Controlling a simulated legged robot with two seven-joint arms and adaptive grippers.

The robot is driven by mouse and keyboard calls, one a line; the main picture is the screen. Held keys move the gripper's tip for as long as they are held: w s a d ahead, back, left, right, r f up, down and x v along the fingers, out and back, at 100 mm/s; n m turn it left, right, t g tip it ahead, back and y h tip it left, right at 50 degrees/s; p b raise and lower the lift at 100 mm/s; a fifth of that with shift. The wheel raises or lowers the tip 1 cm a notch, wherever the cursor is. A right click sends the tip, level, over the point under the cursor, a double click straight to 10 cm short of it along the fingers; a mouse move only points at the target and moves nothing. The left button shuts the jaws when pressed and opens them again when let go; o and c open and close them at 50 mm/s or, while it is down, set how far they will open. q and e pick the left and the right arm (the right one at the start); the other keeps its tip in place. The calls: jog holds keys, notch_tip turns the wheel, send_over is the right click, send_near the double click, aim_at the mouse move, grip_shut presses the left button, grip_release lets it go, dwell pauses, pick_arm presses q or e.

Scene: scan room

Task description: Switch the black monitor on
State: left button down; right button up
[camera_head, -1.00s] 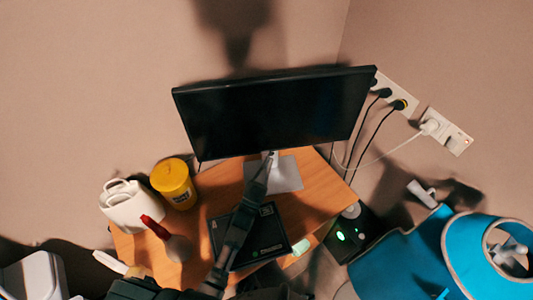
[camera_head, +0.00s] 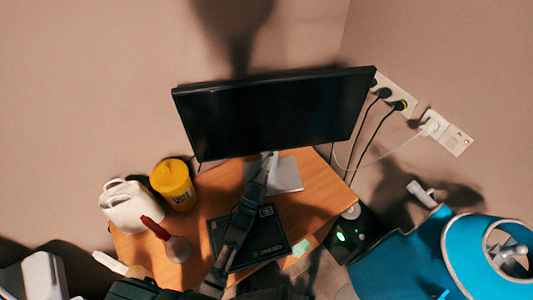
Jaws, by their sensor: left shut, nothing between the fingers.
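The black monitor (camera_head: 275,110) stands upright on a silver stand at the back of a wooden desk. Its screen is dark. My left gripper (camera_head: 268,158) is shut and empty, with its tips at or just below the monitor's bottom edge, in front of the stand (camera_head: 287,175). I cannot tell whether the tips touch the monitor. No power button can be made out on the monitor. My right gripper is not in view.
A yellow tub (camera_head: 173,185), a white jug (camera_head: 127,207) and a red-handled item (camera_head: 156,228) stand on the desk (camera_head: 318,193)'s left side. A flat black box (camera_head: 268,240) lies below my forearm. Wall sockets with cables (camera_head: 397,95) are at the right, above a blue object (camera_head: 405,260).

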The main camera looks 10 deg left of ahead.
pick_arm(q)
jog(key=shift+a, duration=0.35)
jog(key=shift+w+r, duration=0.1)
jog(key=shift+w, duration=0.2)
jog(key=shift+d, duration=0.2)
jog(key=shift+w+a, duration=0.2)
jog(key=shift+w+a, duration=0.1)
jog(key=shift+w, duration=0.15)
dwell(0.6)
jog(key=shift+s, duration=0.15)
jog(key=shift+s+d+p, duration=0.2)
jog(key=shift+s+p, duration=0.15)
jog(key=shift+s, duration=0.35)
